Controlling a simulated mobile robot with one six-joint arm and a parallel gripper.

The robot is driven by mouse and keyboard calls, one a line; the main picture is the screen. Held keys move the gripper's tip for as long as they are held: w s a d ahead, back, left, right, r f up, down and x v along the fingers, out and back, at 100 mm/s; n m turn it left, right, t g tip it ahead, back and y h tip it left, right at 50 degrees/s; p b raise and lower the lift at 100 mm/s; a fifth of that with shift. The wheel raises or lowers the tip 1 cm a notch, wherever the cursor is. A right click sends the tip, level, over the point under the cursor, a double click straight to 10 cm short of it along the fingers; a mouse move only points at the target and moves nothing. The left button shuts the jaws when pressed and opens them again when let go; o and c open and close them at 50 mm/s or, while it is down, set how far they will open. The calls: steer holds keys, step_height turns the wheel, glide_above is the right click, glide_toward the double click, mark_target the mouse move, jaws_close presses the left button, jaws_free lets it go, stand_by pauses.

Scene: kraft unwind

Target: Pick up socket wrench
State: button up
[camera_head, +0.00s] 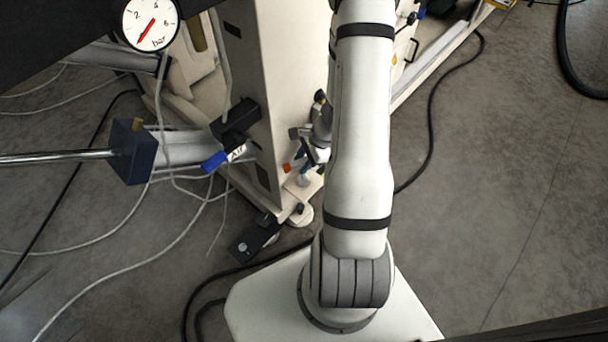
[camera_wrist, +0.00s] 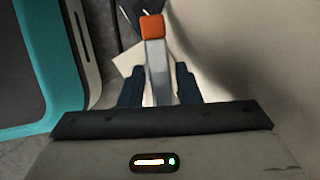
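In the wrist view, a grey bar with an orange end (camera_wrist: 153,30) runs upright in the picture between the two dark blue fingers of my gripper (camera_wrist: 160,82). It may be the socket wrench, but its shape is too partly hidden to be sure. The fingers stand apart on either side of the bar, with a narrow gap showing at least on the right. The lower end of the bar is hidden by my gripper's body.
A cream machine column (camera_head: 277,80) stands left of my arm. A pressure gauge (camera_head: 150,24), a dark block on a metal rod (camera_head: 132,152) and a blue-ended air fitting (camera_head: 214,162) are near it. Cables cross the floor. A teal-edged dark panel (camera_wrist: 75,60) is at the wrist view's left.

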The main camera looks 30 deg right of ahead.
jaws_close()
steer(key=shift+r, duration=0.15)
